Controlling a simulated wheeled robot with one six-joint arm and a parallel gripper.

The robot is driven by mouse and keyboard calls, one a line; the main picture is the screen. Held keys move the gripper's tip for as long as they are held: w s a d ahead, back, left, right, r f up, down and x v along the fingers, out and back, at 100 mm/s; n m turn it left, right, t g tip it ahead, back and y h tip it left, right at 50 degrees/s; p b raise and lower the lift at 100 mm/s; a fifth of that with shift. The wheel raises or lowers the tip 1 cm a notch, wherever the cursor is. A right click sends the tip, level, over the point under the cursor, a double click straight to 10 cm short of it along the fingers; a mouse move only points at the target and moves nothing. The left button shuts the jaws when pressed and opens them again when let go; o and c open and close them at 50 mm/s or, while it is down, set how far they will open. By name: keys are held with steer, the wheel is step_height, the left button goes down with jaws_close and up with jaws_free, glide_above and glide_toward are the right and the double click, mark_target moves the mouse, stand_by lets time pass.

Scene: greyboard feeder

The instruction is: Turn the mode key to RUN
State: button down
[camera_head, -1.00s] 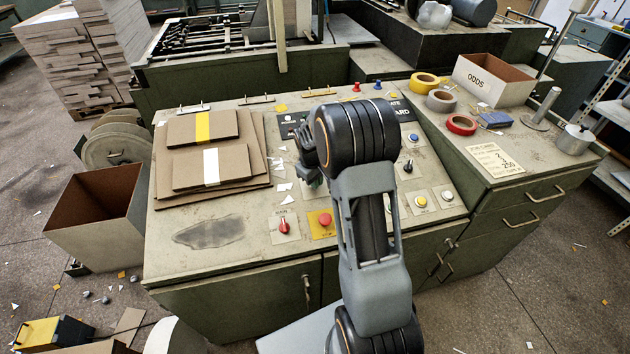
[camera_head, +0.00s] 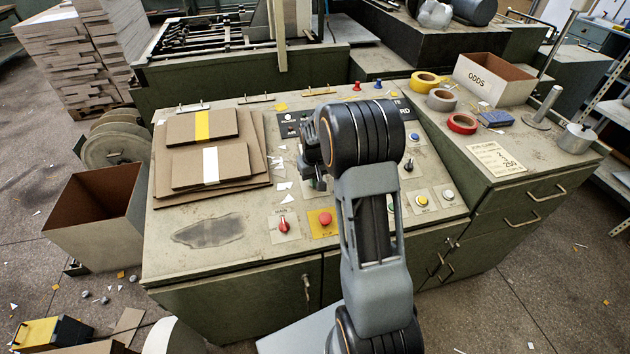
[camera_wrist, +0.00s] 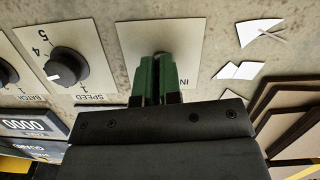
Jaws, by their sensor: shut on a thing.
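My gripper (camera_wrist: 160,65) has two green fingers closed over a pale plate (camera_wrist: 190,42) on the console. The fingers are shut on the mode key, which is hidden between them. The plate's lettering is upside down in the wrist view and partly covered; only letters like "IN" show. Which way the key points cannot be told. In the head view my arm covers most of the gripper and the key.
A black SPEED knob (camera_wrist: 68,68) sits beside the plate. In the head view, a red MAIN switch (camera_head: 283,226) and a red stop button (camera_head: 325,219) are in front. Stacked boards (camera_head: 208,150) lie to the left. White scraps (camera_wrist: 258,30) lie near the plate.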

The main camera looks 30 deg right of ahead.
steer(key=m, duration=0.3)
steer(key=shift+y, duration=0.4)
steer(key=shift+a+m+t+y+b, duration=0.1)
steer(key=shift+m+t+y+b, duration=0.25)
steer(key=shift+m, duration=1.65)
steer(key=c, duration=1.3)
jaws_free()
steer(key=shift+r, duration=0.15)
step_height(320, 180, up, 14)
steer(key=s+d, duration=0.1)
steer(key=shift+d+f, duration=0.2)
steer(key=shift+f, duration=0.05)
